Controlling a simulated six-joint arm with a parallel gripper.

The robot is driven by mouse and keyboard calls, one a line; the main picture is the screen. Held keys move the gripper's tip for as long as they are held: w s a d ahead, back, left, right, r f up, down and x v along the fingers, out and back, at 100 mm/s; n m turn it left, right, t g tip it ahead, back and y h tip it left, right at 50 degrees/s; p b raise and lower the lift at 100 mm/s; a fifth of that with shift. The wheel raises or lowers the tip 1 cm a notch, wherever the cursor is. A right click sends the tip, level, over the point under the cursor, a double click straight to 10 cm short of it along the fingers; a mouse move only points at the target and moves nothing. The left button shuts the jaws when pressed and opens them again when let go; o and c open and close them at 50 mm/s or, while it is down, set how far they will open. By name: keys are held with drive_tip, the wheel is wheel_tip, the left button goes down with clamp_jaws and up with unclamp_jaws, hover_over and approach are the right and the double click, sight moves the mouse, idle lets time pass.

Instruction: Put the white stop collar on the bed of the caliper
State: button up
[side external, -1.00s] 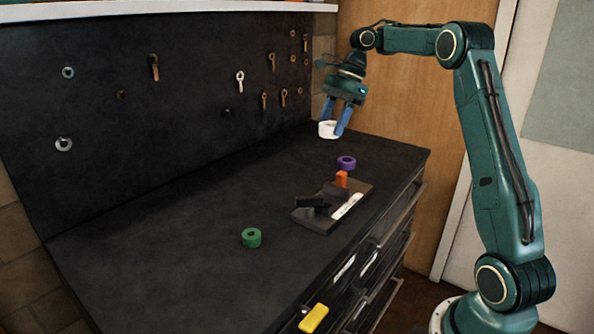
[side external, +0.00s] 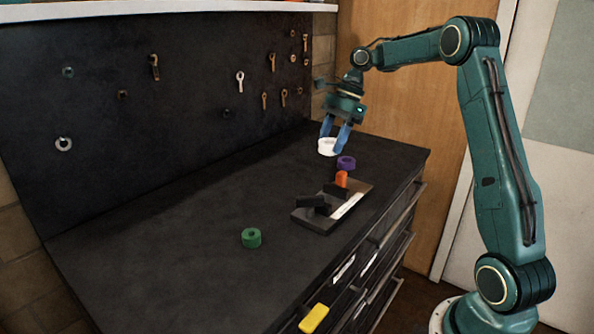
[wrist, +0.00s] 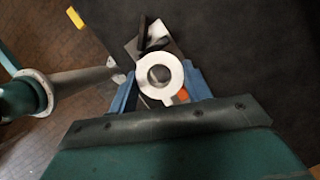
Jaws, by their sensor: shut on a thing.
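The white stop collar (side external: 327,147) is a short ring with a central hole. My gripper (side external: 335,149) is shut on it, with its blue fingers on either side, above the far end of the bench. In the wrist view the collar (wrist: 159,75) sits between the blue fingertips, its hole facing the camera. The caliper (side external: 318,209) is a dark device on a flat plate with a pale label strip, dark blocks and an orange part (side external: 341,179). It lies nearer the camera than my gripper. In the wrist view the collar partly hides it.
A purple ring (side external: 346,163) stands on the bench between the held collar and the caliper. A green ring (side external: 251,238) stands nearer the camera. A dark tool board (side external: 190,85) rises behind. The bench's left part is clear.

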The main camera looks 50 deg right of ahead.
sight(329, 202)
drive_tip(key=shift+f, duration=7.7)
drive_tip(key=shift+f, duration=0.15)
drive_tip(key=o, duration=1)
drive_tip(key=v, duration=1.2)
